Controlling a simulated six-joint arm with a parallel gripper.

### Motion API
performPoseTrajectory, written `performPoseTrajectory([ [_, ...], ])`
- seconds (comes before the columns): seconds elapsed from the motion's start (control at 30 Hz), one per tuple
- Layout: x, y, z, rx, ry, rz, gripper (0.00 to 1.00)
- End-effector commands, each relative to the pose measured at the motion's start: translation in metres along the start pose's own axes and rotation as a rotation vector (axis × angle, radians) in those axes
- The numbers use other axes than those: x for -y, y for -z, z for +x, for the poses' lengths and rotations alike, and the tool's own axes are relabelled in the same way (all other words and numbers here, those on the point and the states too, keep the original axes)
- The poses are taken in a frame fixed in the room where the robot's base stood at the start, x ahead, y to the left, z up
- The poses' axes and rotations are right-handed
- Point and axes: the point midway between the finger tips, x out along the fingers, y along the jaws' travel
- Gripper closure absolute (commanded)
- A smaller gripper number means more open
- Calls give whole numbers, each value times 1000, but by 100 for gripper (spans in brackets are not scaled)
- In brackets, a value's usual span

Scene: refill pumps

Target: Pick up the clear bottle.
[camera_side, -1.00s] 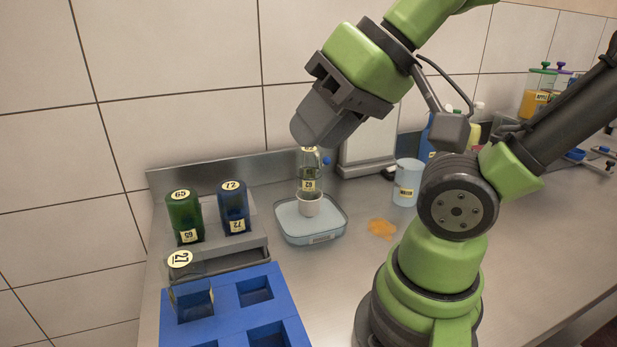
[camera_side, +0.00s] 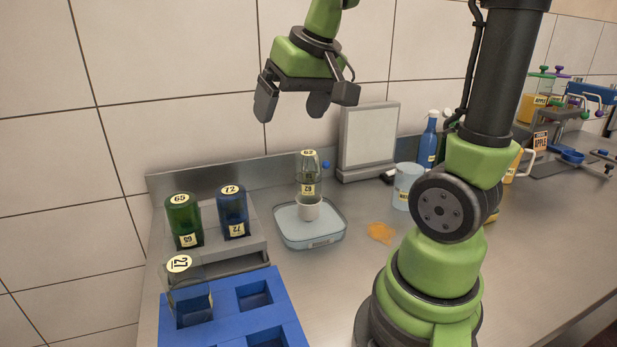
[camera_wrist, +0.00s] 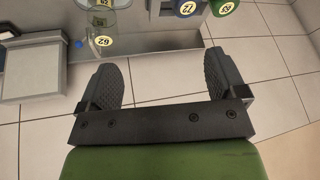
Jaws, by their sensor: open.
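A second clear bottle, labelled 27 (camera_side: 188,293), sits in a pocket of the blue rack (camera_side: 230,322) at the front left. My gripper (camera_side: 292,104) is open and empty, raised above bottle 62 and apart from it. Its spread fingers show in the wrist view (camera_wrist: 163,65) with only wall between them.
A green bottle (camera_side: 184,218) and a blue bottle (camera_side: 232,207) stand in a grey holder (camera_side: 262,232) at the left. A white panel (camera_side: 368,136) stands behind. An orange spill (camera_side: 381,231) and a pale cup (camera_side: 403,186) lie to the right. The tiled wall is close behind.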

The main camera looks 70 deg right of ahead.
Motion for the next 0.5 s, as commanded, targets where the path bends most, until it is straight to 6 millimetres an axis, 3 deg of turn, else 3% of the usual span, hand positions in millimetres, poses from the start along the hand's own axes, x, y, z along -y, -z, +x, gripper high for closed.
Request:
performPoseTrajectory([
  [0.1,-45,28,31,60,-80,39,10],
  [0.23,-83,40,55,106,-129,59,10],
  [0.33,-101,44,65,127,-147,68,10],
  [0.5,-112,42,84,143,-154,69,10],
])
